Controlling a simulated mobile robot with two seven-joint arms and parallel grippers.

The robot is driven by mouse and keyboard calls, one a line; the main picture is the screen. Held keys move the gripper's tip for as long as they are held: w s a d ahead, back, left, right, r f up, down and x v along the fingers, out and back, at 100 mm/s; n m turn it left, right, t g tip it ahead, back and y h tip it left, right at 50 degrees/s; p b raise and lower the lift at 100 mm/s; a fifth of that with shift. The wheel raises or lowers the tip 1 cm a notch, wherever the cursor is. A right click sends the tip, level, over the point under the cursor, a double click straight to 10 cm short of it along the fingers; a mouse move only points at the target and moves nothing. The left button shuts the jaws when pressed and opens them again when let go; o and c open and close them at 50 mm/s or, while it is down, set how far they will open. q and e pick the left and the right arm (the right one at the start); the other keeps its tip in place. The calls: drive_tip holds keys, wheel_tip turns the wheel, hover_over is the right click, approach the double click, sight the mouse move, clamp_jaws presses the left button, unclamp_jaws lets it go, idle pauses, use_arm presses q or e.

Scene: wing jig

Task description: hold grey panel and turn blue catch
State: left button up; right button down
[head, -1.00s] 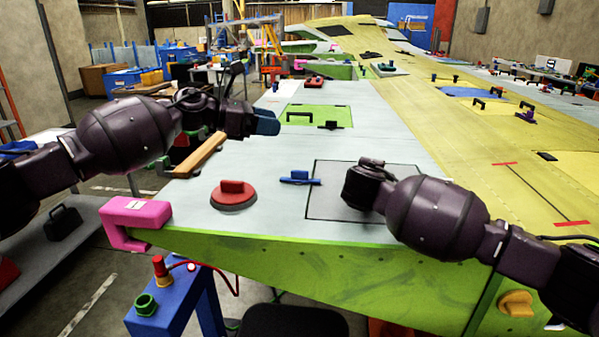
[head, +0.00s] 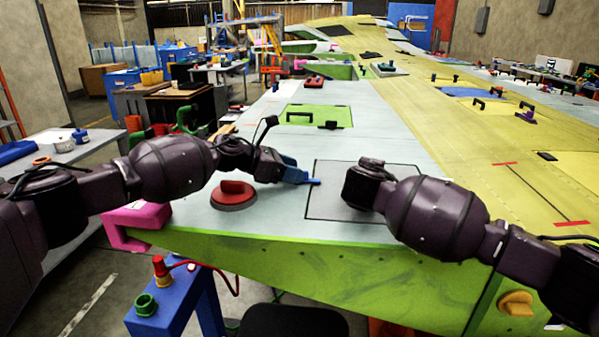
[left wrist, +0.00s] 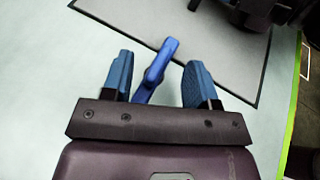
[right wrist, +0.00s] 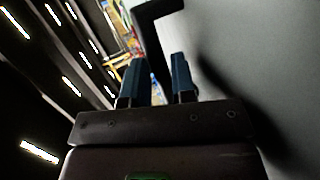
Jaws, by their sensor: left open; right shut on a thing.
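The grey panel (head: 335,205) lies flush in the pale wing skin, outlined in black. My right gripper (head: 365,180) is over it, shut on its black handle, which shows in the right wrist view (right wrist: 150,30). The head view hides that grip behind the gripper. The blue catch (head: 315,182) is at the panel's left edge, mostly hidden by my left gripper (head: 298,176). In the left wrist view the catch (left wrist: 156,68) stands between the two blue fingers of my open left gripper (left wrist: 159,70), with a gap to the right finger; contact on the left is unclear.
A red round knob (head: 233,194) sits on the wing just left of the catch, under my left arm. A pink clamp (head: 138,222) grips the wing's near left corner. A green panel (head: 318,114) with black handles lies farther back.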

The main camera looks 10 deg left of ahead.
use_arm(q)
drive_tip(key=shift+x, duration=1.2)
drive_tip(key=shift+a, duration=0.1)
drive_tip(key=shift+c, duration=0.2)
